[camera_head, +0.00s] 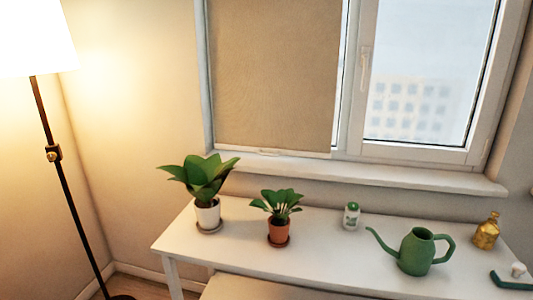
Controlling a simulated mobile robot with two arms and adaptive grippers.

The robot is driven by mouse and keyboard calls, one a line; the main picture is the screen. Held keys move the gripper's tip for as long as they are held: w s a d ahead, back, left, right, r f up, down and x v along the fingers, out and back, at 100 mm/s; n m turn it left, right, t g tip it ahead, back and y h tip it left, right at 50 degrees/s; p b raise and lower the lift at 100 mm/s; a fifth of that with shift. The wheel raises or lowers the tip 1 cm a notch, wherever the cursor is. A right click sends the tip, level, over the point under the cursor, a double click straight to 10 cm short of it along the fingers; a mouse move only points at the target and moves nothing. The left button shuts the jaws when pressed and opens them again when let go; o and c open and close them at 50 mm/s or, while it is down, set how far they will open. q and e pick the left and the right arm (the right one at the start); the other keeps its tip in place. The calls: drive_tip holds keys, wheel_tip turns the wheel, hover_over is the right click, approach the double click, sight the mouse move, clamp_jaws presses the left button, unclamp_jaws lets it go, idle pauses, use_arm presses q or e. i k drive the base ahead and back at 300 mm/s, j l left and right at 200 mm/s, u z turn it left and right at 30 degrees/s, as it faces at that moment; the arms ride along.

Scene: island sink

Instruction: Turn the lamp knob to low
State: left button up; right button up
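A floor lamp stands at the left, with a bright white shade (35,38) cut off by the top left of the view. The shade is lit and throws a warm glow on the wall. Its thin black pole (76,212) leans in the picture down to a dark base (122,297) at the bottom edge. A small lamp knob (52,156) sits on a dark fitting partway up the pole; its setting is too small to read. Neither of my grippers is in view.
Right of the lamp, a white table (335,232) holds two potted plants (207,217) (278,232), a small white-and-green container (351,216), a green watering can (416,252) and a brass sprayer (486,231). A window with a blind (275,75) is behind. The space around the knob looks clear.

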sight(52, 155)
drive_tip(key=u, duration=1.45)
